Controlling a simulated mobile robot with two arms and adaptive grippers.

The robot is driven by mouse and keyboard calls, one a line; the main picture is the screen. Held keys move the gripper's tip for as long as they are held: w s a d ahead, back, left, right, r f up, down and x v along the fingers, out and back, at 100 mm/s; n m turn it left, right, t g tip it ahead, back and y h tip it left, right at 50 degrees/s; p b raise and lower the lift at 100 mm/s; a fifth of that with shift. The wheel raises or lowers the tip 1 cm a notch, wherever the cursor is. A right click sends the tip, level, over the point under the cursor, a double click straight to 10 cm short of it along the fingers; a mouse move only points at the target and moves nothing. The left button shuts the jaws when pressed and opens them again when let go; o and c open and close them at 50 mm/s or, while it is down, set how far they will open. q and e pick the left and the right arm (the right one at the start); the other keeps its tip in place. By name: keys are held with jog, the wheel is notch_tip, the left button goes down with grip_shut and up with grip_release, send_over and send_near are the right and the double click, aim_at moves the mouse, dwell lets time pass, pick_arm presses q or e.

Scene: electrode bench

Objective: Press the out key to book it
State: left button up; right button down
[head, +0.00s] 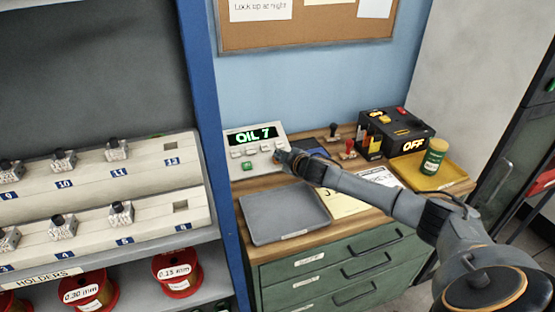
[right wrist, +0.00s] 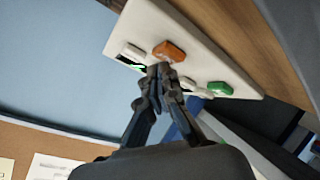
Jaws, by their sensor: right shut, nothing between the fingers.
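The key panel (head: 233,138) is a pale box on the bench with a display (head: 251,136) reading "OIL 7" in green. Below it are a row of pale keys and a green key (head: 247,166). My right gripper (head: 281,156) is shut and empty, its tips at the panel's right side. In the right wrist view, the shut fingertips (right wrist: 159,72) are right by an orange key (right wrist: 168,50); I cannot tell whether they touch it. The green key (right wrist: 219,88) is to the right there. Key labels are unreadable. My left gripper is out of view.
A grey tray (head: 282,238) lies in front of the panel. A yellow tray (head: 462,184) with a green jar (head: 433,157) and a black box (head: 405,125) reading "OFF" are to the right. A shelf of holders (head: 90,205) stands at left.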

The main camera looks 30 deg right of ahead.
jog(key=shift+w+f, duration=0.1)
jog(key=shift+f, duration=0.3)
dwell(0.5)
dwell(0.3)
jog(key=shift+s+r+p, duration=0.3)
jog(key=shift+r+p, duration=0.35)
jog(key=shift+r, duration=0.15)
jog(key=shift+r+p, duration=0.35)
jog(key=shift+p, duration=0.05)
jog(key=r+p, duration=0.1)
jog(key=s+r+p, duration=0.2)
jog(key=r+p, duration=0.1)
jog(key=shift+a, duration=0.25)
jog(key=shift+w, duration=0.1)
